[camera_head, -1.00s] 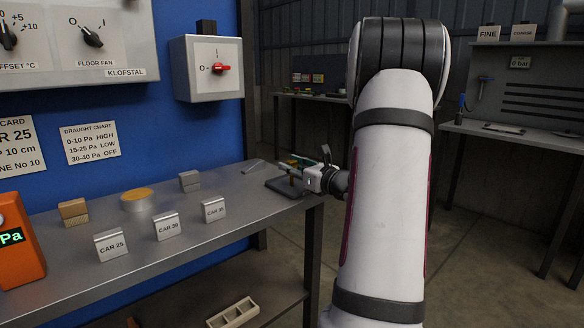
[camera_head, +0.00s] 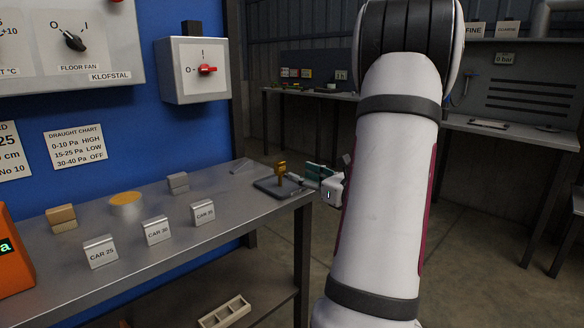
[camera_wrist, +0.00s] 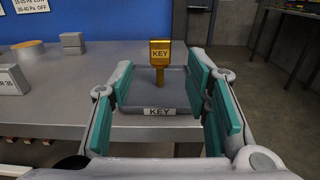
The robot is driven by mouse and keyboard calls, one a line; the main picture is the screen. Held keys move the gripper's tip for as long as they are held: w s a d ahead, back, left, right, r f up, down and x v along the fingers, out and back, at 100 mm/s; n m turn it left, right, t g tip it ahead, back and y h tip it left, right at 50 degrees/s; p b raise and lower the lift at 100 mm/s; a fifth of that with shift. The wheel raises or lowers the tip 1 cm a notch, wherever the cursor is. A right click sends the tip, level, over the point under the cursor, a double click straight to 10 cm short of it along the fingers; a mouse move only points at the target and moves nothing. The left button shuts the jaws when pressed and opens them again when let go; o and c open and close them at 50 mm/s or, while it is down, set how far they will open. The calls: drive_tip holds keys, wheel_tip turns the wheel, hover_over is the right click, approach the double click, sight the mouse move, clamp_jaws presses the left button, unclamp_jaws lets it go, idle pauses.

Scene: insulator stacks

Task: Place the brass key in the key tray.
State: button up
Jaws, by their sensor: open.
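The brass key (camera_head: 282,170) stands upright in the dark key tray (camera_head: 266,187) at the right end of the bench. In the wrist view the key (camera_wrist: 160,52) shows its KEY-marked head on top, and the tray (camera_wrist: 186,103) has a KEY label at its front. My gripper (camera_head: 314,172) is just right of the key in the head view, apart from it. In the wrist view my gripper (camera_wrist: 160,74) is open and empty, its teal fingers framing the view of the key and tray without visible contact.
Metal blocks labelled CAR (camera_head: 157,230), a round tin (camera_head: 125,204) and small blocks (camera_head: 178,183) stand farther left on the bench (camera_head: 225,237). A switch box (camera_head: 196,72) hangs on the blue wall. Open floor lies right of the bench.

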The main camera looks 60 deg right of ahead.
drive_tip(key=w+a+r+n+y, duration=0.1)
drive_tip(key=w+a+n+y, duration=0.15)
drive_tip(key=a, duration=0.35)
drive_tip(key=w+a+r+n+g+y, duration=0.1)
drive_tip(key=w+a+n+y, duration=0.1)
drive_tip(key=a+n+y, duration=0.3)
drive_tip(key=w+a+r+n+y, duration=0.2)
drive_tip(key=a, duration=0.5)
drive_tip(key=s+a+n+g+y, duration=0.2)
drive_tip(key=a+n+g, duration=0.25)
drive_tip(key=a, duration=0.65)
drive_tip(key=s+a+n+g+y, duration=0.2)
drive_tip(key=a+n+g+y, duration=0.3)
drive_tip(key=a, duration=0.6)
drive_tip(key=s+a+f+n+g+h, duration=0.3)
drive_tip(key=s+a+n+g+h, duration=0.25)
drive_tip(key=s+a+n, duration=0.55)
drive_tip(key=s+d+f+n+g+h, duration=0.1)
drive_tip(key=s+d+f+n+h, duration=0.1)
drive_tip(key=s+d+n+h, duration=0.4)
drive_tip(key=s+n, duration=0.2)
drive_tip(key=s, duration=0.2)
drive_tip(key=shift+s+d+f+n+h, duration=0.3)
drive_tip(key=shift+d+f+n, duration=0.05)
drive_tip(key=shift+n, duration=0.05)
